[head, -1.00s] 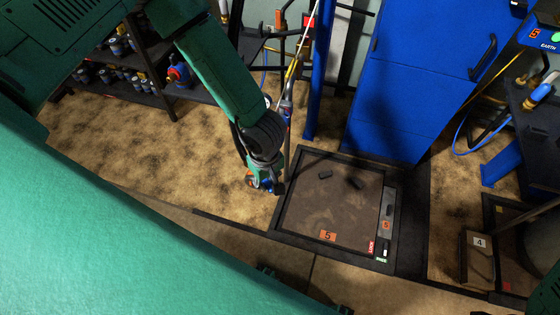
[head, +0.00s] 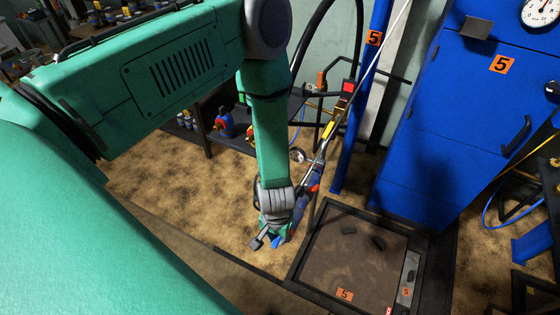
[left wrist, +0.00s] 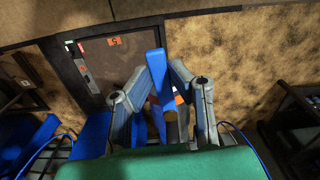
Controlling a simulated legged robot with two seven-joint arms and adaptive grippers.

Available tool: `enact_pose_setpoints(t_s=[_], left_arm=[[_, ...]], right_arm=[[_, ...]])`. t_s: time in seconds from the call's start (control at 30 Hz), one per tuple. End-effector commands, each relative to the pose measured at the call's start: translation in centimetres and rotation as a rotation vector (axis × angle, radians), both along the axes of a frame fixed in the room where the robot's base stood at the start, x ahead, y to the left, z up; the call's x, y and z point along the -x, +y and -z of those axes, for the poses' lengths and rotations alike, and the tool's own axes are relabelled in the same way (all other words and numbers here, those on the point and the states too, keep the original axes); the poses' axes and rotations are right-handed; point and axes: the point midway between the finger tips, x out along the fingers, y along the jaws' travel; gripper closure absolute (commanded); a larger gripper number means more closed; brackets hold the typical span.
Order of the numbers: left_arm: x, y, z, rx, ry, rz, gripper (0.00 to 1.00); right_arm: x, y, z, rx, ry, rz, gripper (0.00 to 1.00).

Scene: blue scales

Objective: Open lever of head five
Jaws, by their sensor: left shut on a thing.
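My left gripper (head: 272,235) hangs just left of the scale platform marked 5. In the left wrist view its two fingers (left wrist: 160,105) are closed in on a blue lever-like piece (left wrist: 155,65) that stands up between them. A bit of blue also shows at the fingertips in the head view. A slim filling head with blue and red parts (head: 310,183) stands right beside the gripper, below a silver and yellow rod (head: 330,130). My wrist hides part of it. The lever's exact position is hard to tell. My right gripper is out of view.
The platform (head: 330,260) has a dark frame, an orange 5 label (head: 344,295) and several small dark pieces. A blue cabinet (head: 450,120) and a blue post (head: 355,150) stand behind. Stained floor (head: 170,190) lies open to the left.

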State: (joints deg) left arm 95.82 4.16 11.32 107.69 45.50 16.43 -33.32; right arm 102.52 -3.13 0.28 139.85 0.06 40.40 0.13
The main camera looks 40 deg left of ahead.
Motion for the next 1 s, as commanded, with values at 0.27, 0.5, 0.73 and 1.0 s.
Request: enact_pose_setpoints(t_s=[0.27, 0.5, 0.73, 1.0], left_arm=[[-0.64, 0.65, -0.07, -0.008, -0.016, 0.081, 1.00], [-0.65, 0.69, -0.07, -0.007, -0.017, 0.096, 1.00], [-0.66, 0.67, -0.07, -0.007, -0.017, 0.096, 1.00], [-0.32, 0.56, -0.05, -0.003, -0.010, 0.095, 0.64]], right_arm=[[0.01, -0.01, -0.11, 0.000, 0.000, 0.000, 0.60], [0.01, 0.00, -0.12, 0.000, 0.000, 0.000, 0.60], [0.00, 0.00, -0.12, 0.000, 0.000, 0.000, 0.60], [0.00, 0.00, -0.12, 0.000, 0.000, 0.000, 0.60]])
